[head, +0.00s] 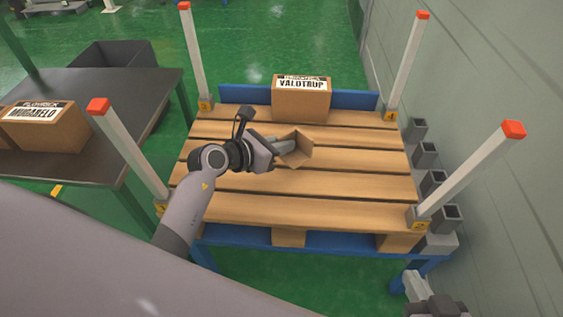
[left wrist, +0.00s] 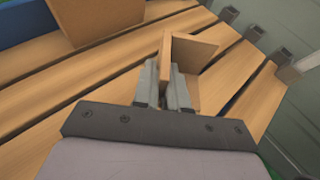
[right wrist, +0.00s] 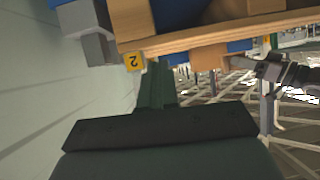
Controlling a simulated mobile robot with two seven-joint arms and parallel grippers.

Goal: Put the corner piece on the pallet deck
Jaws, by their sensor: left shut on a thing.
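A brown corner piece (head: 299,148) with two or more flat faces is at the middle of the pallet deck (head: 250,185). My left gripper (head: 283,148) is shut on it from the left. In the left wrist view the corner piece (left wrist: 196,52) stands in front of the left gripper (left wrist: 174,92), whose fingers pinch one of its walls. I cannot tell whether it touches the slats or is held just above them. My right gripper (head: 415,283) is low at the front right, beside the pallet; in the right wrist view its fingers (right wrist: 157,88) look close together and partly dark.
A box labelled VALOTRUP (head: 301,101) stands on the back of the deck. Posts with red tops (head: 410,60) rise at the pallet's corners. A dark table (head: 100,95) at left carries a box labelled MUOANELO (head: 45,130). A wall (head: 490,70) lies close on the right.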

